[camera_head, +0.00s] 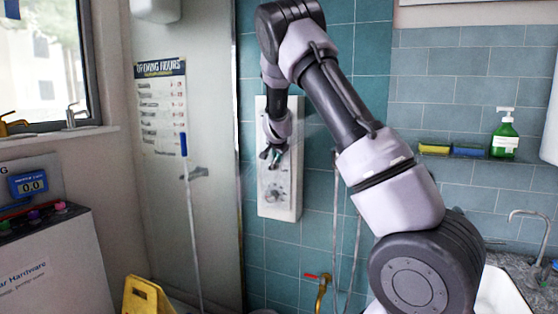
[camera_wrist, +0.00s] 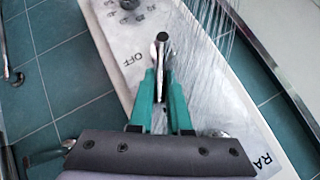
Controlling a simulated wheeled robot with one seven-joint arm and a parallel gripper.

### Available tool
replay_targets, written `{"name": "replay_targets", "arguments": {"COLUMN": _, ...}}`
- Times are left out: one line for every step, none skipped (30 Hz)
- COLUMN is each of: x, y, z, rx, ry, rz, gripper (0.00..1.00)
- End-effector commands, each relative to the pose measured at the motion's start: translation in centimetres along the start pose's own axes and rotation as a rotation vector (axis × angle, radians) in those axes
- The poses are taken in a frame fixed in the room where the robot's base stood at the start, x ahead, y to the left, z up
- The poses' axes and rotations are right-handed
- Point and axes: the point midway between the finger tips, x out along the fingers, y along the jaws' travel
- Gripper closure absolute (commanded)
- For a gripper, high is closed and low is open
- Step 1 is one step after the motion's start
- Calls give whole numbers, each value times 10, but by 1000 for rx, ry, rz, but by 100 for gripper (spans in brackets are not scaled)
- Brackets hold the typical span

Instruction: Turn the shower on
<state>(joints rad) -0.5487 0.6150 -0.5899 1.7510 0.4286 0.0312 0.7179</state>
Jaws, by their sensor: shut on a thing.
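The shower panel (camera_head: 281,211) is a tall white plate on the teal tiled wall, right of the glass screen. It also fills the middle of the wrist view (camera_wrist: 112,62), where "OFF" is printed on it. My gripper (camera_head: 270,155) is at the panel's upper middle. In the wrist view its green fingers (camera_wrist: 161,78) are closed around a narrow metal lever (camera_wrist: 161,42), whose dark rounded end sticks out between the tips. Thin streaks like falling water (camera_wrist: 210,35) cross the panel to the right of the lever.
A round dial (camera_head: 275,190) is lower on the panel. The glass screen (camera_head: 222,110) stands close on the left. A brass tap with a red handle (camera_head: 321,288) is below. A green soap bottle (camera_head: 505,137) stands on the right ledge.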

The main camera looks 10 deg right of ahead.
Motion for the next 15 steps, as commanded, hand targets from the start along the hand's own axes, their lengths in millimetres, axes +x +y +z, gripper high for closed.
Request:
{"name": "replay_targets", "arguments": {"x": 0, "y": -4, "z": 3, "rx": -25, "ry": 2, "rz": 15, "gripper": 100}}
{"name": "replay_targets", "arguments": {"x": 0, "y": -5, "z": 3, "rx": -33, "ry": 4, "rz": 26, "gripper": 100}}
{"name": "replay_targets", "arguments": {"x": 0, "y": -6, "z": 3, "rx": -46, "ry": 6, "rz": 39, "gripper": 100}}
{"name": "replay_targets", "arguments": {"x": 0, "y": -6, "z": 3, "rx": -57, "ry": 7, "rz": 49, "gripper": 100}}
{"name": "replay_targets", "arguments": {"x": 0, "y": -7, "z": 3, "rx": -64, "ry": 8, "rz": 58, "gripper": 100}}
{"name": "replay_targets", "arguments": {"x": 0, "y": -8, "z": 3, "rx": -74, "ry": 10, "rz": 68, "gripper": 100}}
{"name": "replay_targets", "arguments": {"x": 0, "y": -8, "z": 3, "rx": -82, "ry": 11, "rz": 76, "gripper": 100}}
{"name": "replay_targets", "arguments": {"x": 0, "y": -8, "z": 3, "rx": -89, "ry": 13, "rz": 84, "gripper": 100}}
{"name": "replay_targets", "arguments": {"x": 0, "y": -10, "z": 3, "rx": -98, "ry": 13, "rz": 92, "gripper": 100}}
{"name": "replay_targets", "arguments": {"x": 0, "y": -10, "z": 2, "rx": -104, "ry": 15, "rz": 98, "gripper": 100}}
{"name": "replay_targets", "arguments": {"x": 0, "y": -10, "z": 3, "rx": -109, "ry": 15, "rz": 104, "gripper": 100}}
{"name": "replay_targets", "arguments": {"x": 0, "y": -10, "z": 2, "rx": -115, "ry": 17, "rz": 111, "gripper": 100}}
{"name": "replay_targets", "arguments": {"x": 0, "y": -11, "z": 2, "rx": -119, "ry": 17, "rz": 115, "gripper": 100}}
{"name": "replay_targets", "arguments": {"x": 0, "y": -11, "z": 3, "rx": -122, "ry": 17, "rz": 119, "gripper": 100}}
{"name": "replay_targets", "arguments": {"x": 0, "y": -11, "z": 3, "rx": -126, "ry": 17, "rz": 123, "gripper": 100}}
